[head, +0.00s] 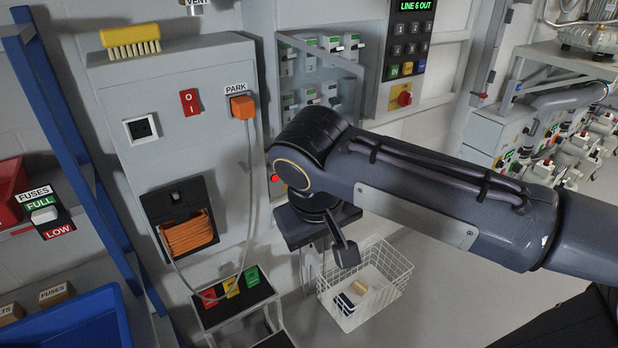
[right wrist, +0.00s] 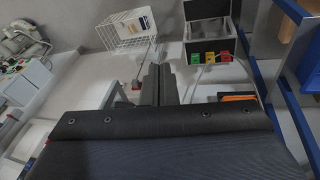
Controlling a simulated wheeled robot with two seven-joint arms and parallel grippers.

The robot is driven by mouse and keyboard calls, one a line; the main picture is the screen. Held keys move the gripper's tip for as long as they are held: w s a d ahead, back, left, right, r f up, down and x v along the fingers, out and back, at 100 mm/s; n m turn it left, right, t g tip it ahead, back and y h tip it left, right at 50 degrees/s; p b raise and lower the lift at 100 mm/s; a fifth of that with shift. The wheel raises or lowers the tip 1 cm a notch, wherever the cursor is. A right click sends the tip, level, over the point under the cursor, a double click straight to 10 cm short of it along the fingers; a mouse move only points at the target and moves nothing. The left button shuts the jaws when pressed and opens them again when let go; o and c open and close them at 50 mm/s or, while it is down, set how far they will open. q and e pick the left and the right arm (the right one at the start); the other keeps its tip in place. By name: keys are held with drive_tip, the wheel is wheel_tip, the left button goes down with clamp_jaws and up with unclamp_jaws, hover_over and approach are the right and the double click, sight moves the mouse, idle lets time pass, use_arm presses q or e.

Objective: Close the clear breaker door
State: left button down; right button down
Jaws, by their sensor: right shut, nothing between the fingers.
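The breaker recess holds several grey-and-green breakers (head: 308,62) in the head view, at the upper middle. A clear door (head: 322,53) seems to show as a thin grey frame slanting across it from upper left to lower right. Its pane is hard to make out, and I cannot tell its exact angle. My right arm hides the recess's lower part. My right gripper (head: 345,252) points down below the recess, in front of the cabinet and apart from the door. In the right wrist view its fingers (right wrist: 155,83) are together and empty. My left gripper is out of view.
A grey cabinet (head: 110,90) with a yellow brush on top stands left. A keypad panel (head: 408,45) with a red knob is right of the breakers. A white wire basket (head: 385,275) stands on the floor below, beside a stand (head: 225,305) with coloured blocks.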

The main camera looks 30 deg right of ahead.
drive_tip(key=w+a+r+m+h+p, duration=0.1)
drive_tip(key=w+a+r+h, duration=0.15)
drive_tip(key=r, duration=0.35)
drive_tip(key=w+a+r+m+h+p, duration=0.1)
drive_tip(key=w+a+r+m+h, duration=0.1)
drive_tip(key=w+a+r, duration=0.3)
drive_tip(key=d+f, duration=0.7)
drive_tip(key=d, duration=0.3)
drive_tip(key=shift+w+d+t+p, duration=0.2)
drive_tip(key=shift+w+t+p, duration=0.1)
drive_tip(key=shift+w+t, duration=0.1)
drive_tip(key=shift+r, duration=0.1)
